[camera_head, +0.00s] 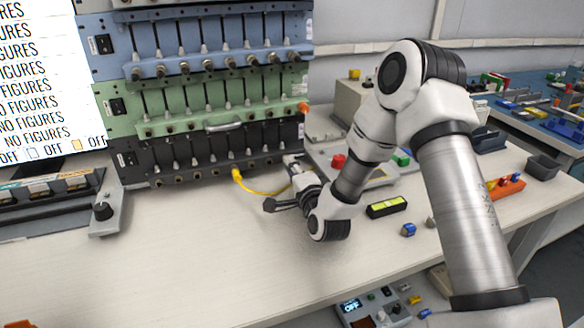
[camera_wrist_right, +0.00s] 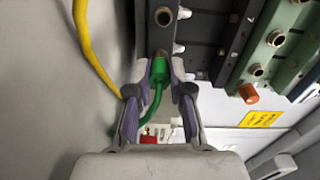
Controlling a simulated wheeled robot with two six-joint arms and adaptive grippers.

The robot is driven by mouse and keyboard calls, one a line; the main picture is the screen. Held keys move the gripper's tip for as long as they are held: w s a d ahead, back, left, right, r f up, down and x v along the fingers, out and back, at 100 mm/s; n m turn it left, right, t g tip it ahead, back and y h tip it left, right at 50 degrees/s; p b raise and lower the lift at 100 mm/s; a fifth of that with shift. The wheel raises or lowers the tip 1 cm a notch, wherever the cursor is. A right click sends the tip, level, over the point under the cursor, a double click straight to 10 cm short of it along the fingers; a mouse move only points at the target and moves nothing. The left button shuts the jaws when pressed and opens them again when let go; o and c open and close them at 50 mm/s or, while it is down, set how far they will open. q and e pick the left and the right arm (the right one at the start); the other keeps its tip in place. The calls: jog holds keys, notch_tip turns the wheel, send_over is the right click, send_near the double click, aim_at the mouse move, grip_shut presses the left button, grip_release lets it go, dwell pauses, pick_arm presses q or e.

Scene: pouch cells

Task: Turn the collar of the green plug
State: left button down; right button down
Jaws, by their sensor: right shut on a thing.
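In the right wrist view, the green plug (camera_wrist_right: 158,70) sits at the end socket of a dark socket strip (camera_wrist_right: 158,35), with its green cable curving down to the left. My right gripper (camera_wrist_right: 160,90) has one finger on each side of the plug and is shut on its collar. In the head view, my right gripper (camera_head: 284,188) is at the right end of the dark lower rack (camera_head: 200,155). The green plug cannot be made out there. My left gripper is not in view.
A yellow plug (camera_head: 236,174) with a yellow cable (camera_head: 262,191) sits to the left of the gripper. An orange cap (camera_head: 303,107) is on the green rack (camera_head: 210,95) above. A black and yellow-green block (camera_head: 387,207) lies to the right.

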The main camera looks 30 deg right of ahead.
dwell(0.4)
jog(key=c, duration=1)
grip_release()
jog(key=shift+c, duration=0.2)
jog(key=v, duration=0.7)
jog(key=shift+s+a, duration=0.1)
jog(key=shift+s, duration=0.15)
jog(key=shift+f, duration=0.1)
